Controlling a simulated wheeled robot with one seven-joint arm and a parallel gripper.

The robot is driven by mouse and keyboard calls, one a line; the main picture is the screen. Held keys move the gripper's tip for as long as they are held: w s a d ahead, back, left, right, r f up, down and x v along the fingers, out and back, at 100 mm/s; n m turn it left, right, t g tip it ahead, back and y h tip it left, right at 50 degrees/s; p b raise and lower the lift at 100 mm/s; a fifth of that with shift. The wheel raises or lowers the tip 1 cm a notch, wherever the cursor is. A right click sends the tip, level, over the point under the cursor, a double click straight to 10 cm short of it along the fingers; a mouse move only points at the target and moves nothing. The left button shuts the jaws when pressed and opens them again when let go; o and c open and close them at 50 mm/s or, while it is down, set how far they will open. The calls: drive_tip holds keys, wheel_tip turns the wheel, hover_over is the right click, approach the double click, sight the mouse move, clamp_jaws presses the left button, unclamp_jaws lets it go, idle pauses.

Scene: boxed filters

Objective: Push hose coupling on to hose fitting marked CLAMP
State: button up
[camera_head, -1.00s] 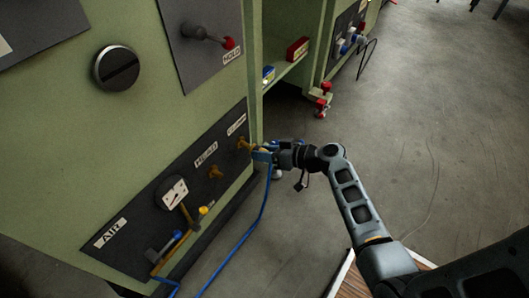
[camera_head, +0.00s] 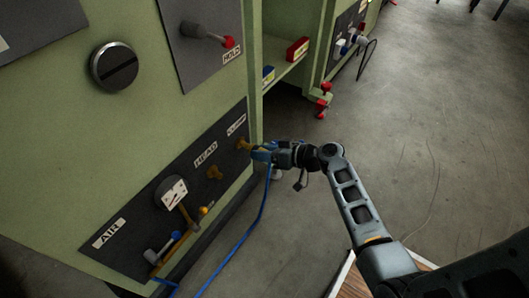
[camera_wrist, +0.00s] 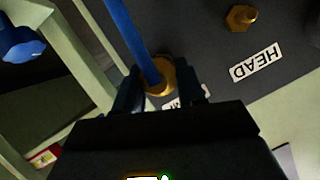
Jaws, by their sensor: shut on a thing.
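The brass CLAMP fitting (camera_head: 242,143) sticks out of the dark panel at its right end, under the CLAMP label (camera_head: 236,126). My gripper (camera_head: 262,154) is right beside it, shut on the hose coupling. In the wrist view the brass coupling (camera_wrist: 160,76) sits between the two fingers, with the blue hose (camera_wrist: 140,35) running away from it. The CLAMP label is mostly hidden behind the gripper there. The fingers hide whether the coupling touches or covers the fitting. The hose (camera_head: 247,232) hangs down to the lower left in the head view.
The brass HEAD fitting (camera_head: 214,172) is left of CLAMP and also shows in the wrist view (camera_wrist: 241,18). A shelf with a red box (camera_head: 298,48) stands behind.

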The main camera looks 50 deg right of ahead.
sight(261, 148)
drive_tip(key=shift+w+b, duration=0.6)
drive_tip(key=shift+w, duration=1.25)
drive_tip(key=o, duration=1.2)
drive_tip(key=shift+s, duration=0.1)
drive_tip(key=p+v, duration=0.2)
drive_tip(key=v, duration=0.5)
drive_tip(key=shift+s+r+p, duration=0.1)
drive_tip(key=shift+r+p, duration=0.1)
drive_tip(key=shift+p, duration=0.1)
drive_tip(key=shift+s, duration=0.2)
